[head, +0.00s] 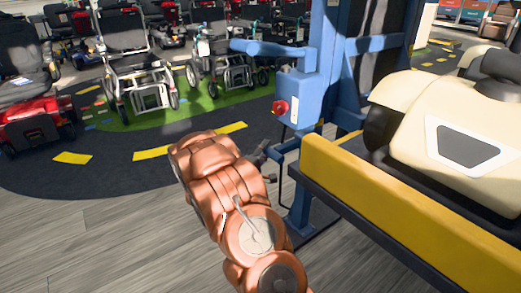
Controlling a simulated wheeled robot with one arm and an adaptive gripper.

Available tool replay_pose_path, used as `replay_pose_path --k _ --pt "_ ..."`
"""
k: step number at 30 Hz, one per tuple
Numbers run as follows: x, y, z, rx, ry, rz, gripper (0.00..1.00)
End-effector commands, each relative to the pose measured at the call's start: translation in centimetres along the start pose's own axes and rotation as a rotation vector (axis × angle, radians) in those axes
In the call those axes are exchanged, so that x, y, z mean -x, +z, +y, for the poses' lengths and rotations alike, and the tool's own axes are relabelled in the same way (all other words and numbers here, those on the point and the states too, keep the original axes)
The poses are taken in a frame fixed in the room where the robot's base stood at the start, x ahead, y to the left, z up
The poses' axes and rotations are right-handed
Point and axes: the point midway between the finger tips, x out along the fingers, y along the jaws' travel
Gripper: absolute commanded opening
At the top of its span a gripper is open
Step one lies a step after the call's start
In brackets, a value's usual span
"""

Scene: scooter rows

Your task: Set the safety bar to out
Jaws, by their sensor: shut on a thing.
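A blue lift post (329,70) stands right of centre, with a blue box (297,98) and a red knob (280,107) on its side. My gripper (263,155) is dark and mostly hidden behind my copper-coloured arm. It is shut on the bar's left end, though the contact is hard to see. Whether the bar is at in or out cannot be read here.
A platform with a yellow edge (370,192) carries a cream scooter (440,110) at the right. A padded blue arm (270,48) juts left from the post. Wheelchairs (128,60) and a red scooter (32,118) stand at the back left. Wooden floor (100,240) is clear at front left.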

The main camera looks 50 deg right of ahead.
Motion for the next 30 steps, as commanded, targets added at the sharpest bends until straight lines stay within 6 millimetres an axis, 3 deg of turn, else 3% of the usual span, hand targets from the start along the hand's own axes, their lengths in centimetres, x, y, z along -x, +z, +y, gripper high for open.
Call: replay_pose_path --k 6,7,14,24,30 --pt "0.3 -0.2 -0.1 0.003 -0.003 0.006 0.00" --pt "0.3 -0.2 -0.1 0.003 -0.003 0.006 0.35" --pt "0.1 -0.1 -0.1 0.002 -0.002 0.003 0.58" --pt "0.3 -0.1 -0.1 0.002 -0.001 0.003 0.58" --pt "2.4 -0.3 0.0 0.001 -0.001 0.008 0.58"
